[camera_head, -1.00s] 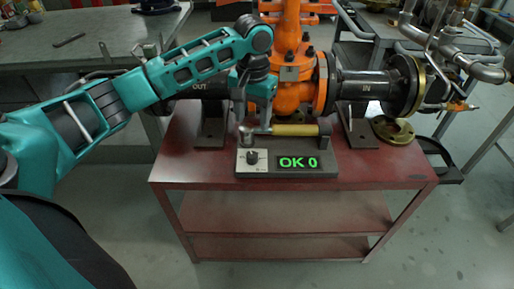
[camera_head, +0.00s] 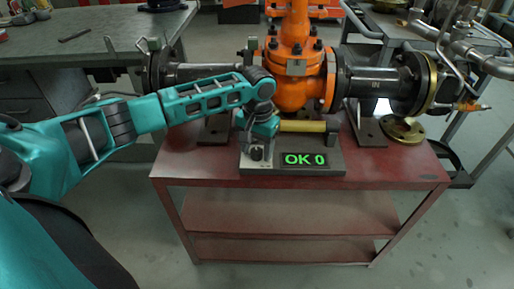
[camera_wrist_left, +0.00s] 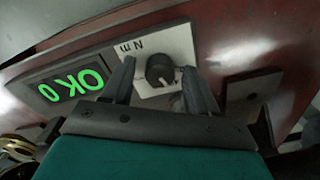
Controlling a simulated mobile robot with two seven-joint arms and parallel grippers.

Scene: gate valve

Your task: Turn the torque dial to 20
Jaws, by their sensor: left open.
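The torque dial is a small black knob (camera_head: 257,154) on a pale plate marked "N m" at the left of the tester box (camera_head: 312,171). It shows larger in the left wrist view (camera_wrist_left: 160,70). The green display (camera_head: 305,159) beside it reads "OK 0", also seen in the left wrist view (camera_wrist_left: 72,86). My left gripper (camera_head: 256,147) points down over the dial. In the left wrist view its two open fingers (camera_wrist_left: 158,85) stand on either side of the knob, with gaps showing between fingers and knob. My right gripper is not in view.
A tool with a yellow handle (camera_head: 303,126) lies across the back of the tester. The orange gate valve (camera_head: 292,85) and its black pipes stand close behind. A grey bench (camera_head: 100,45) stands at back left.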

